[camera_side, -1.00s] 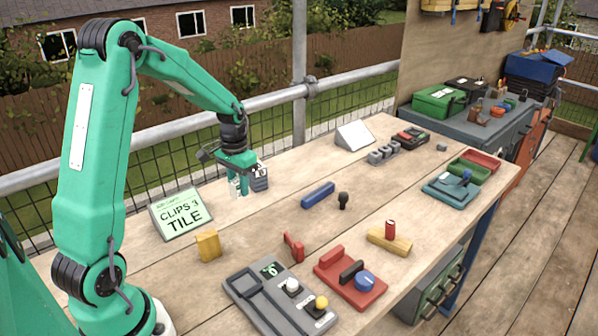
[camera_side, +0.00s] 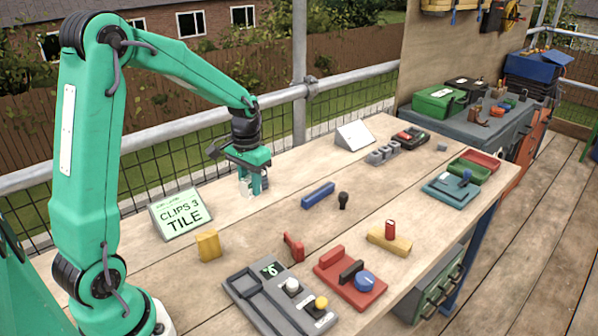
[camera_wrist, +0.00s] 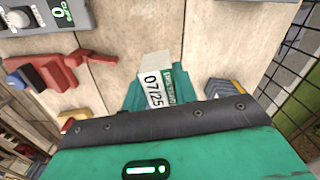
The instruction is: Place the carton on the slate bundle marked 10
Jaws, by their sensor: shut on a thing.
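My gripper (camera_wrist: 160,98) is shut on the carton (camera_wrist: 153,68), a white box with "07/25" on it and a green label, as the wrist view shows. In the side view my gripper (camera_side: 252,188) is low over the far left part of the bench and mostly hides the carton. A grey piece with a yellow edge (camera_wrist: 228,92) lies right of the carton in the wrist view, partly hidden by my gripper. It may be a slate bundle. I cannot read a 10 anywhere. Whether the carton touches anything below is unclear.
A yellow block (camera_side: 208,245), a blue bar (camera_side: 318,195) and a dark knob (camera_side: 343,200) stand nearby. A grey console (camera_side: 272,300) and red clamp (camera_side: 293,246) are towards the front.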

